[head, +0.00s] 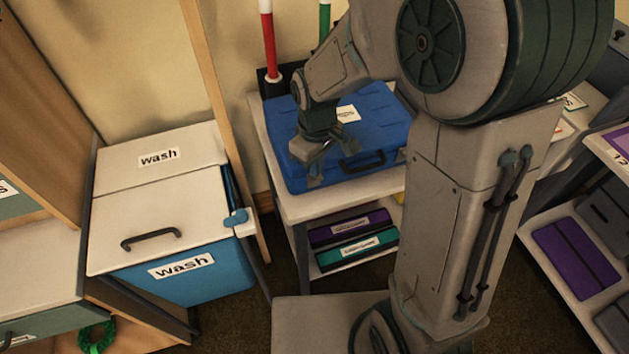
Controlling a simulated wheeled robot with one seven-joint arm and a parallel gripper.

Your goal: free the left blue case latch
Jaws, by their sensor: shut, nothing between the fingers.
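The blue case (365,122) lies flat and closed on the top of a pale shelf unit, with a white label on its lid and a dark handle (362,162) on its front side. My gripper (315,178) reaches down over the front left part of the case, to the left of the handle, with its fingertips by the front edge. It is shut and holds nothing. The left latch is hidden behind or merges with my fingers; I cannot tell its position or whether the fingers touch it. The right end of the case front is partly covered by my arm column.
A purple case (348,227) and a teal case (357,252) lie on the shelf below. A white-lidded blue bin (190,277) labelled "wash" stands to the left, past a wooden post (232,130). Red and green poles (268,45) stand behind. Another shelf with a purple case (575,257) is at right.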

